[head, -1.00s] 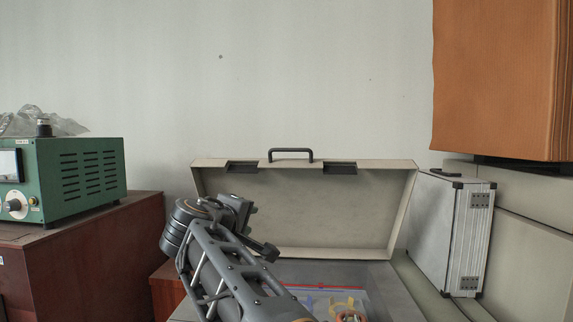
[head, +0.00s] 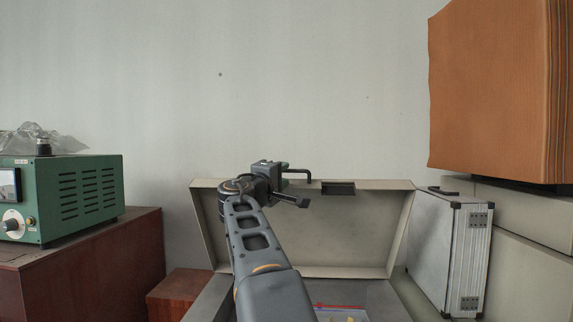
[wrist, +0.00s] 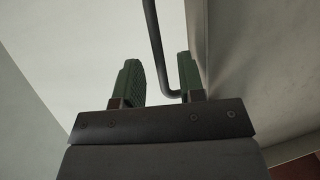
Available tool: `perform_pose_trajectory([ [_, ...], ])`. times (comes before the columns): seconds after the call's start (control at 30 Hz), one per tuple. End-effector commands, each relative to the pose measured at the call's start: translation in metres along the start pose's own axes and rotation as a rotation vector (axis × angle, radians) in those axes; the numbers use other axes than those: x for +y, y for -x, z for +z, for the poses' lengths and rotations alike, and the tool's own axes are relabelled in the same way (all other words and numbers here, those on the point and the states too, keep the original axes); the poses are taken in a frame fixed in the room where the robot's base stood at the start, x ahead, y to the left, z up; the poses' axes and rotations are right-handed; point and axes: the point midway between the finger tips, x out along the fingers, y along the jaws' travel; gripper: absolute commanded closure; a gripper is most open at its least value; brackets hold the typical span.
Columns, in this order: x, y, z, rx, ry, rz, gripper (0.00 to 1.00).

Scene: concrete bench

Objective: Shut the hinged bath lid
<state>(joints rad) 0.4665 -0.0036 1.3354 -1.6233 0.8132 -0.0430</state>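The bath lid (head: 345,235), a beige shallow panel, stands raised at the back of its case (head: 388,298). Its dark handle (head: 308,174) sits on the lid's top edge, with its left part hidden by my gripper (head: 288,183). In the wrist view, my gripper (wrist: 160,80) is open, with green-padded fingers apart. The handle bar (wrist: 155,50) passes between the fingers, closer to the right one, and I see no grip on it. The lid (wrist: 235,60) fills the right side of that view. My arm hides the lid's left part and much of the case.
A silver case (head: 450,255) stands close to the lid's right side. A green instrument (head: 65,200) rests on a brown cabinet (head: 100,260) at left. Small coloured items (head: 345,316) lie inside the open case.

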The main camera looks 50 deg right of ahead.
Motion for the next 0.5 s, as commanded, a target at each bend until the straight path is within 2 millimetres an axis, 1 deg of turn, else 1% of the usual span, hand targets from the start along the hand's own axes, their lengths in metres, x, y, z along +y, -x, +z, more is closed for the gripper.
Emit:
perform_pose_trajectory([
  [0.03,0.002,-0.009,0.001,-0.003,0.002,-0.001,0.64],
  [0.2,0.001,-0.024,0.000,-0.001,0.001,0.000,0.64],
  [0.33,0.001,-0.030,0.000,0.000,0.000,0.000,0.64],
  [0.5,0.000,-0.032,0.000,0.001,0.000,0.000,0.64],
])
